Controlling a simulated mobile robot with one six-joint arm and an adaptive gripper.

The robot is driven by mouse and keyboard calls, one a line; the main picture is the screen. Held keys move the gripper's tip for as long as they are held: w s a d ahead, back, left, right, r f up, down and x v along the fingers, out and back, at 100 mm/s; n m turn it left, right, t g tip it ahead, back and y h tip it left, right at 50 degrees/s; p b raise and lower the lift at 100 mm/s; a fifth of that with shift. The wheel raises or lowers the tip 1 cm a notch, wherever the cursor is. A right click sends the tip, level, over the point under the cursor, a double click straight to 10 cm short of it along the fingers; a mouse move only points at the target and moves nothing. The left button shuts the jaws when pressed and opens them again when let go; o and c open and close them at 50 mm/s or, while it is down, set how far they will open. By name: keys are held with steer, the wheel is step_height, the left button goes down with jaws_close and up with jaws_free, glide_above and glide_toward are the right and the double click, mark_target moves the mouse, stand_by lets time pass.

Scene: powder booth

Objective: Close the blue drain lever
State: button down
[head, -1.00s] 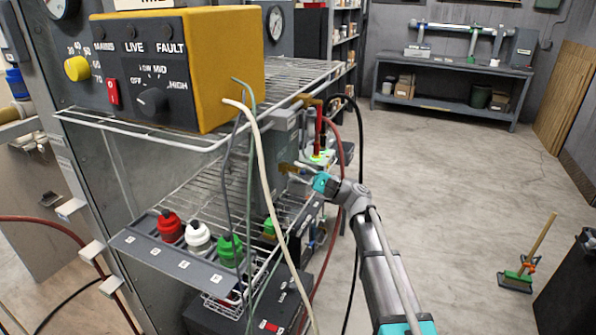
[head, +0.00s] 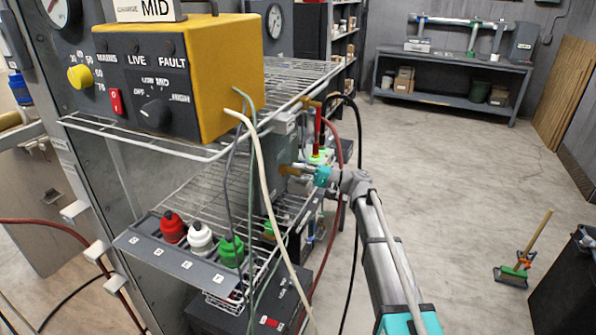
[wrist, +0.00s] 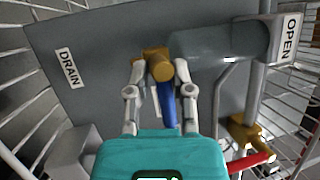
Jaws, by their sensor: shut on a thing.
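The blue drain lever (wrist: 166,104) hangs below a brass valve (wrist: 158,63) on a grey panel in the wrist view. A DRAIN label (wrist: 70,68) is on the panel to the left. My gripper (wrist: 160,92) has a finger on each side of the lever and is shut on it. The lever's lower end is hidden behind the gripper's teal body. In the head view my gripper (head: 302,171) reaches to the brass fitting on the grey unit (head: 274,170) on the wire rack. The lever itself cannot be made out there.
An OPEN label (wrist: 290,38) sits beside a grey cylinder (wrist: 220,45) in the wrist view. A red handle (wrist: 252,162) is at the lower right. A yellow control box (head: 225,70) stands on the upper rack, with hanging cables (head: 268,190) nearby. The floor (head: 450,190) at right is mostly clear.

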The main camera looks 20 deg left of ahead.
steer(key=shift+w+r, duration=0.15)
steer(key=c, duration=0.6)
jaws_free()
steer(key=shift+c, duration=0.2)
steer(key=shift+s+m+b, duration=0.2)
steer(key=shift+m+b, duration=0.1)
